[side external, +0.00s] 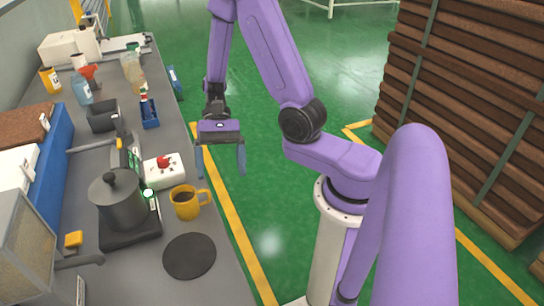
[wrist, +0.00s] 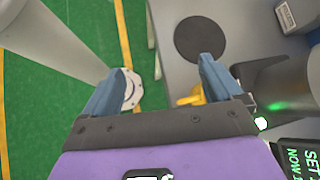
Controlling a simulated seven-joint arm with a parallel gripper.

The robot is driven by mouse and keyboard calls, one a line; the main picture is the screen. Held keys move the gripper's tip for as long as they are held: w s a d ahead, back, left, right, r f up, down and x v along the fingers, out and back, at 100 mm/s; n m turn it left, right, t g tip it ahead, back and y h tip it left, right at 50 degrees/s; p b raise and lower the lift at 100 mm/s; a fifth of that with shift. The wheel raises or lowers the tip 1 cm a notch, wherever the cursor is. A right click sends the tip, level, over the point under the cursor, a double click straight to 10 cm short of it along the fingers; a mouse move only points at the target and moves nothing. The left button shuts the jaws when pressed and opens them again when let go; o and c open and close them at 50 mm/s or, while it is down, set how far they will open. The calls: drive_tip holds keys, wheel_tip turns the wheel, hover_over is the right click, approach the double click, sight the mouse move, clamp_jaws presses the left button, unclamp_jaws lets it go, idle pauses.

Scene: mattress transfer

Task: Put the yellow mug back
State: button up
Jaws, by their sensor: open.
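The yellow mug (side external: 184,205) stands upright on the grey bench near its right edge, with dark contents and its handle pointing right. A round black mat (side external: 189,256) lies bare on the bench just in front of the mug. My gripper (side external: 221,172) is open and empty, with its fingers pointing down, above and behind the mug, out by the bench edge. In the wrist view my gripper (wrist: 163,68) shows both blue fingers apart. A bit of the yellow mug (wrist: 196,97) shows beside the right finger, mostly hidden. The black mat (wrist: 200,38) lies beyond it.
A dark lidded pot (side external: 123,208) stands on a black hot plate (side external: 130,234) left of the mug. Bottles and bins stand further back. Green floor lies open right of the bench.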

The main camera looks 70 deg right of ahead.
drive_tip(key=s+a+r+n+t+h, duration=0.1)
drive_tip(key=s+r+n+h, duration=0.3)
drive_tip(key=n, duration=0.6)
drive_tip(key=s+a+r+n+t+h, duration=0.1)
drive_tip(key=s+r+n+t+h, duration=0.3)
drive_tip(key=s+n, duration=0.5)
drive_tip(key=n, duration=0.2)
drive_tip(key=shift+s+n, duration=0.25)
drive_tip(key=shift+n, duration=0.05)
